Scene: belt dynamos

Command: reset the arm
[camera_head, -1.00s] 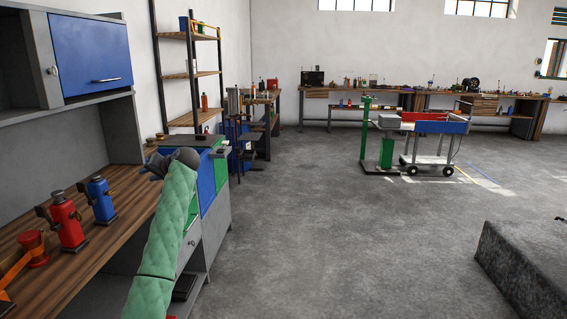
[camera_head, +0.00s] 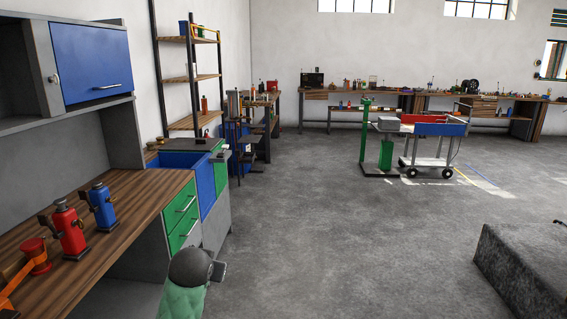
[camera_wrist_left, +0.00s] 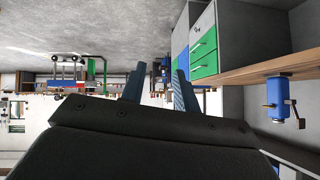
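My left arm in its green padded sleeve (camera_head: 182,302) shows at the bottom of the head view, right of the workbench's front edge. My left gripper (camera_head: 218,271) is at its end, over the floor and in front of the green drawers, apart from the bench. In the left wrist view the two dark fingers of the left gripper (camera_wrist_left: 160,72) stand apart with nothing between them. My right gripper is in neither view.
The wooden workbench (camera_head: 130,205) at the left holds a red jack (camera_head: 69,230), a blue jack (camera_head: 101,206) and an orange-red tool (camera_head: 35,254). Green drawers (camera_head: 181,217) face the aisle. The floor (camera_head: 340,240) is open; a grey block (camera_head: 520,270) stands at right.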

